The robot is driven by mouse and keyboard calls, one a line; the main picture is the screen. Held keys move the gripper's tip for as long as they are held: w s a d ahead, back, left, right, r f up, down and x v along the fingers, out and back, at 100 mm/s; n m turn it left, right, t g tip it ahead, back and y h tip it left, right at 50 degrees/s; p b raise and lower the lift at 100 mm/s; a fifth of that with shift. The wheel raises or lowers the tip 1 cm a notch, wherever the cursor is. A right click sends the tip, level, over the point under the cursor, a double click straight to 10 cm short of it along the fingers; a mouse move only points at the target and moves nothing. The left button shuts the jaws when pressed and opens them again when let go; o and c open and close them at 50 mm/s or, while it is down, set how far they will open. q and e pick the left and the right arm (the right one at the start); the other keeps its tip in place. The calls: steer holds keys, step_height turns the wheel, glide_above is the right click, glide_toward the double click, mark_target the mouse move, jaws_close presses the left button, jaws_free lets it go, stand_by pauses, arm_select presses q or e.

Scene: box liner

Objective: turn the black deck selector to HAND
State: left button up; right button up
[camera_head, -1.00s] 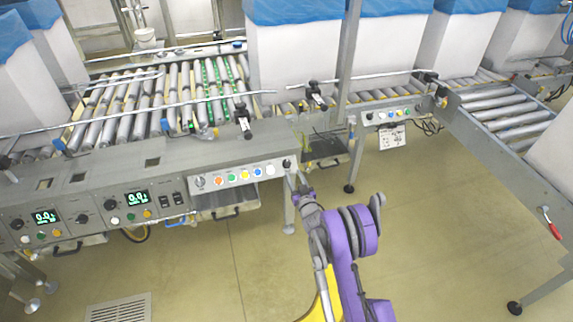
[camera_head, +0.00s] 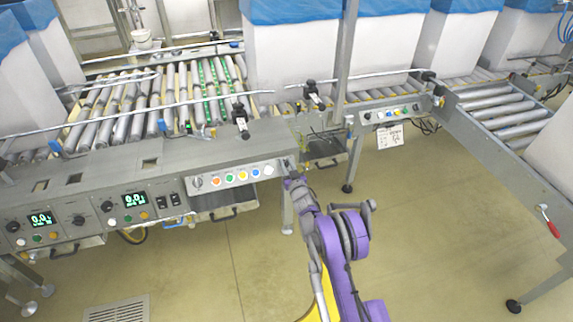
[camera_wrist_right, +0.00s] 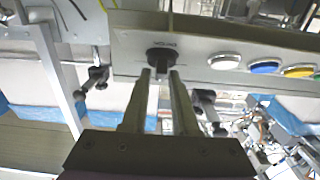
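The black deck selector (camera_wrist_right: 162,58) is a dark round knob with a narrow handle on a grey panel. It shows in the wrist view with small lettering beside it, too blurred to read. In the head view it is at the right end of the button panel, largely hidden by my gripper. My right gripper (camera_wrist_right: 161,76) is open, its two fingertips just in front of the knob, one on each side of the handle, with visible gaps. In the head view my right gripper (camera_head: 290,180) is at the panel's right end. My left gripper is not in view.
A row of coloured buttons (camera_head: 229,177) runs along the panel, with a grey selector (camera_head: 197,183) at its left end. White (camera_wrist_right: 224,61) and blue (camera_wrist_right: 265,67) buttons sit beside the black knob. A roller conveyor (camera_head: 150,105) lies behind. The floor (camera_head: 420,210) at right is clear.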

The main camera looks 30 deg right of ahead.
jaws_close()
steer(key=shift+f, duration=0.1)
steer(key=shift+s+d+f+n+y+b, duration=0.1)
steer(key=shift+f+n+y+b, duration=0.05)
steer(key=shift+n+y+b, duration=2.2)
steer(key=n+y, duration=0.2)
steer(key=n, duration=0.2)
steer(key=shift+g+y, duration=0.3)
steer(key=shift+y, duration=0.05)
steer(key=shift+r+n+g+y+b, duration=0.2)
steer(key=shift+n+g+y+b, duration=0.3)
steer(key=shift+n+y, duration=0.85)
steer(key=shift+n+g, duration=0.3)
steer(key=shift+n, duration=0.3)
